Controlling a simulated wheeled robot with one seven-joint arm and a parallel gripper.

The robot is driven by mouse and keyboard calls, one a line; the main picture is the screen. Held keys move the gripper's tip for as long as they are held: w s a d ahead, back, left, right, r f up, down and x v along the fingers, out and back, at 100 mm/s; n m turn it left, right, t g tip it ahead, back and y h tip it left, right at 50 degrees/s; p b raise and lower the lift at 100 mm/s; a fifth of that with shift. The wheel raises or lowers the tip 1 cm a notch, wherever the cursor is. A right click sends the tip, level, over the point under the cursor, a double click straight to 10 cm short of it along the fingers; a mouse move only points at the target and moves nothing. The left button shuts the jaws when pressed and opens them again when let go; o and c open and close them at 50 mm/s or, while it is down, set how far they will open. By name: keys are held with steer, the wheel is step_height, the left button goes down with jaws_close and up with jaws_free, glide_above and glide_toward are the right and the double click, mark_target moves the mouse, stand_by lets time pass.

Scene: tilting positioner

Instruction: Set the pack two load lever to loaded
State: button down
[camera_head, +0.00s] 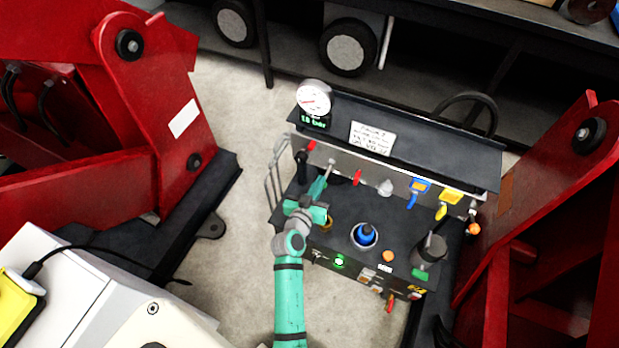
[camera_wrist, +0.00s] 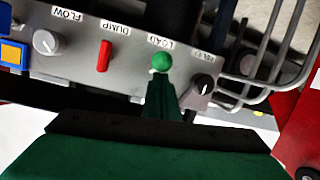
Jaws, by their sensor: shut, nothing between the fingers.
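The load lever shows in the wrist view as a green ball knob (camera_wrist: 160,62) just below the LOAD label on the grey panel (camera_wrist: 128,68). My gripper (camera_wrist: 161,84) is shut and empty, with its fingers pointing at the knob. The fingertips are very close to the knob; I cannot tell whether they touch it. The fingers hide what lies below the knob, so the lever's position is unclear. In the head view, my gripper (camera_head: 321,186) reaches over the left part of the black power pack (camera_head: 345,222) toward its back panel.
Beside the load lever are a red DUMP lever (camera_wrist: 104,56), a FLOW knob (camera_wrist: 47,42) and a black knob (camera_wrist: 203,83). Bent grey rails (camera_wrist: 270,75) stand close by. Blue (camera_head: 418,187) and yellow (camera_head: 449,197) valve handles sit farther along. Red machine frames (camera_head: 150,110) flank the pack.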

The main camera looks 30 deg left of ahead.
steer(key=shift+s+d+f, duration=0.1)
steer(key=shift+f, duration=0.85)
steer(key=shift+s+d+f, duration=0.1)
steer(key=shift+f, duration=0.85)
step_height(320, 180, up, 6)
steer(key=a, duration=0.1)
steer(key=s+d+f, duration=0.1)
steer(key=s+f, duration=0.1)
steer(key=s, duration=0.6)
steer(key=shift+s+d+f, duration=0.2)
steer(key=shift+s+d, duration=0.2)
